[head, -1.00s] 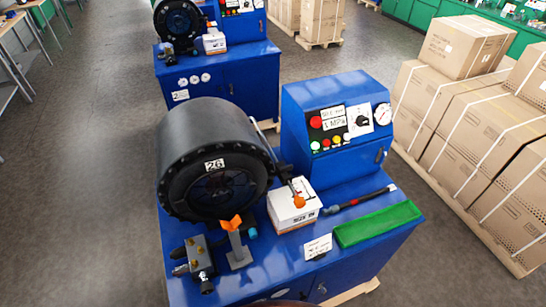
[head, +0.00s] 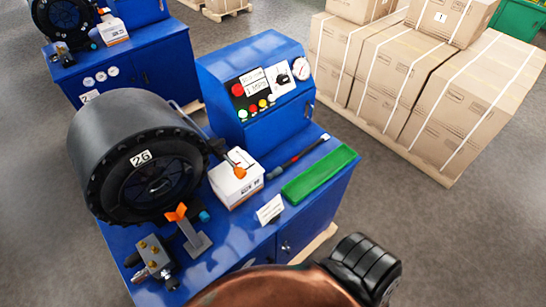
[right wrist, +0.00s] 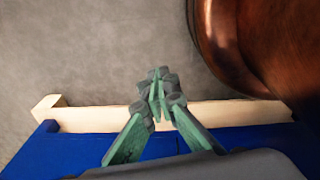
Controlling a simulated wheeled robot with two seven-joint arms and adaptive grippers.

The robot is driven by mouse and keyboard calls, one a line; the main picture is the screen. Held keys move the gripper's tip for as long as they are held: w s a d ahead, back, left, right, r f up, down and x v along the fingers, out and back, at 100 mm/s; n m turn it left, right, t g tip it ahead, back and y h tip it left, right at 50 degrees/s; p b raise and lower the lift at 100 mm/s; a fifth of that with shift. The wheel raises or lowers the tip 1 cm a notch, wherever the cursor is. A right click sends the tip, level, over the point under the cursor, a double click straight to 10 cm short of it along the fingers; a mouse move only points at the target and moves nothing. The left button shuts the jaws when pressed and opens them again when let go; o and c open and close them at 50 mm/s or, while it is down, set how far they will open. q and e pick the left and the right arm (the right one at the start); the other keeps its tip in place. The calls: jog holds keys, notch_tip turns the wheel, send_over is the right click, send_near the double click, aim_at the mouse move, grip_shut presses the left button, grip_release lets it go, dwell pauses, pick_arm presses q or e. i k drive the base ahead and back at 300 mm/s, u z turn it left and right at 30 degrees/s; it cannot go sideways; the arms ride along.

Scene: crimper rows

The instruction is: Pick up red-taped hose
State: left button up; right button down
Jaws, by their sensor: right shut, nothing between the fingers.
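The red-taped hose (head: 309,149) is a short black hose with a red band near its middle. It lies on the blue machine bench in the head view, between the control box and the green tray. My right gripper (right wrist: 158,92) shows in the right wrist view, its greenish fingers closed together with nothing between them. Below it are the bench edge and floor; the hose is not in that view. In the head view my copper-coloured arm comes in at the bottom, clear of the hose. My left gripper is not in view.
The green tray (head: 320,174) lies just in front of the hose. A white box (head: 236,186) stands to its left, beside the black crimper head (head: 135,155). The blue control box (head: 258,92) rises behind. Stacked cartons (head: 450,90) stand on a pallet at right; floor between is clear.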

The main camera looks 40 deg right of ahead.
aim_at(276, 172)
jog(key=z, duration=0.6)
jog(key=k, duration=0.25)
jog(key=z, duration=1.1)
jog(key=i, duration=0.1)
